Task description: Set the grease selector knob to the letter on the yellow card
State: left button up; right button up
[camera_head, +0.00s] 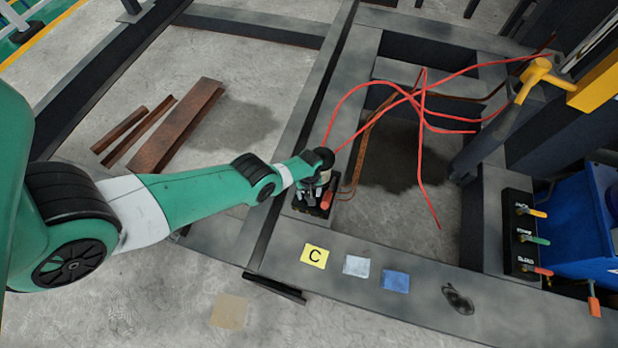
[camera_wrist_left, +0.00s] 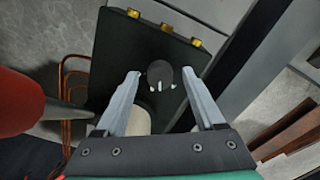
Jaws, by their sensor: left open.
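The yellow card (camera_head: 315,256) lies flat on the grey beam and shows a black letter C. In the left wrist view my open left gripper (camera_wrist_left: 160,80) has one finger on each side of a round dark knob (camera_wrist_left: 160,71) on the black panel (camera_wrist_left: 122,50). I cannot tell whether the fingers touch it. Small white marks show at its lower edge; I cannot read its setting. My right gripper is not in view.
A white card (camera_head: 356,266) and a blue card (camera_head: 395,281) lie right of the yellow one. Red hoses (camera_head: 425,110) loop behind the box. A black panel with coloured handles (camera_head: 520,240) stands at right.

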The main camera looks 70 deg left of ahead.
pick_arm(q)
grip_shut()
dwell(0.3)
jog(key=shift+m, duration=0.4)
jog(key=m, duration=0.3)
jog(key=shift+m, duration=0.3)
jog(key=m, duration=0.3)
jog(key=shift+m, duration=0.3)
jog(key=m, duration=0.4)
jog(key=shift+m, duration=2)
